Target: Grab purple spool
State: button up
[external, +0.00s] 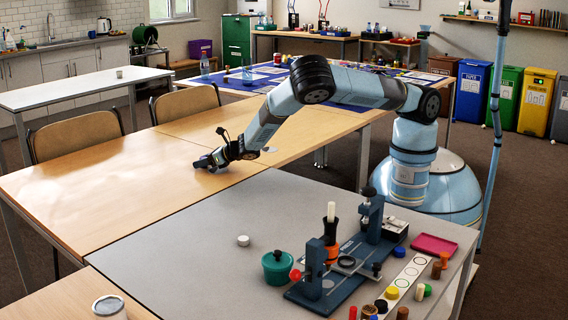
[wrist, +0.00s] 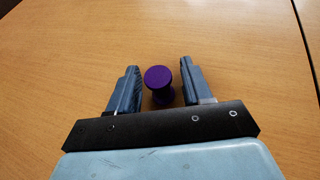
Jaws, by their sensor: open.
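In the wrist view the purple spool (wrist: 158,80) stands upright on the wooden table, with its round top flange facing the camera. My gripper (wrist: 160,75) is open, with one finger on each side of the spool. There are visible gaps between the spool and both fingers. In the external view my gripper (external: 202,162) is low over the wooden table, pointing left. The spool cannot be made out there.
The wooden table (external: 110,185) around my gripper is mostly clear. Two chairs (external: 75,135) stand along its far side. The grey table (external: 180,225) in front holds a white cap (external: 243,240), a green pot (external: 278,268) and a blue fixture (external: 335,285).

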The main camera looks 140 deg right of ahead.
jog(key=shift+c, duration=0.3)
jog(key=c, duration=0.8)
jog(key=shift+c, duration=0.2)
